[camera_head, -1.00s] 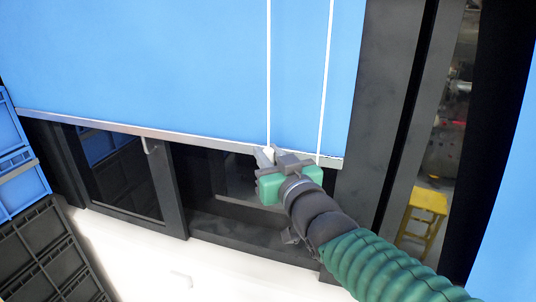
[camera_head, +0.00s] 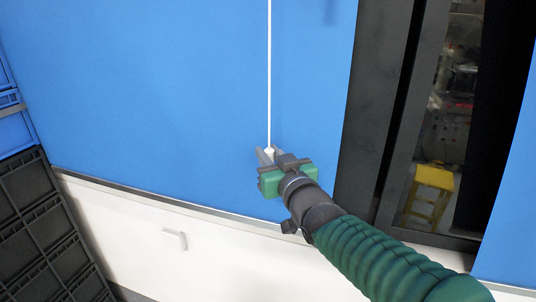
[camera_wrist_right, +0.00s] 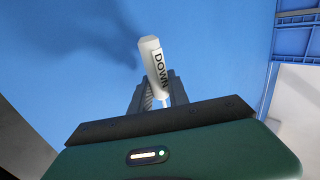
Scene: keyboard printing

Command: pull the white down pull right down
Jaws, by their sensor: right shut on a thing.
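The white down pull (camera_wrist_right: 154,65), marked "DOWN", sits between the fingers of my right gripper (camera_wrist_right: 157,95) in the right wrist view. In the head view my right gripper (camera_head: 267,155) is shut on this pull, in front of the blue blind. The white cord (camera_head: 269,70) runs straight up from it. The blue blind (camera_head: 150,90) hangs down over the window, and its bottom bar (camera_head: 150,195) lies at the white wall below. My left gripper is not in view.
Black crates (camera_head: 40,215) and blue crates stand at the left. A dark frame (camera_head: 385,130) is right of the blind, with a yellow stool (camera_head: 430,190) seen through the glass. A small white fitting (camera_head: 174,239) is on the white wall (camera_head: 120,225).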

